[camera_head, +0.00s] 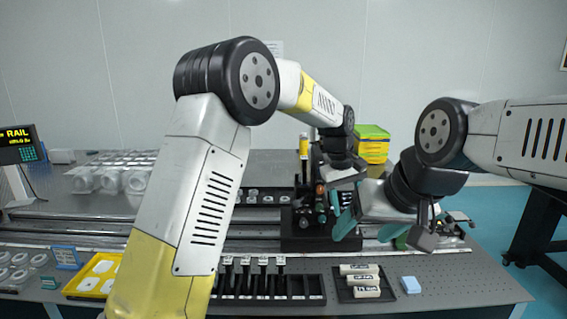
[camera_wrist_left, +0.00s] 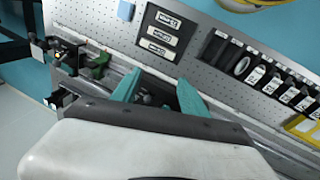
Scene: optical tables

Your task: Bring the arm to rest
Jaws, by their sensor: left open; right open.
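My left arm comes in from the left, and its gripper (camera_head: 345,203) hangs near the middle of the bench, partly hidden by my right gripper. In the left wrist view its two teal fingers (camera_wrist_left: 158,92) stand apart with nothing held between them; dark parts show in the gap beyond. My right arm comes in from the right. Its gripper (camera_head: 368,232) points down and left with its teal fingers apart, in front of the left one and close to it in the picture. I cannot tell whether the two touch.
A dark optical device (camera_head: 306,240) stands on the rail beside the grippers. In front lie a tray of labelled blocks (camera_head: 360,281), a black rack (camera_head: 265,285), a light blue block (camera_head: 411,285) and a yellow tray (camera_head: 75,287). Yellow-green bins (camera_head: 372,146) stand behind.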

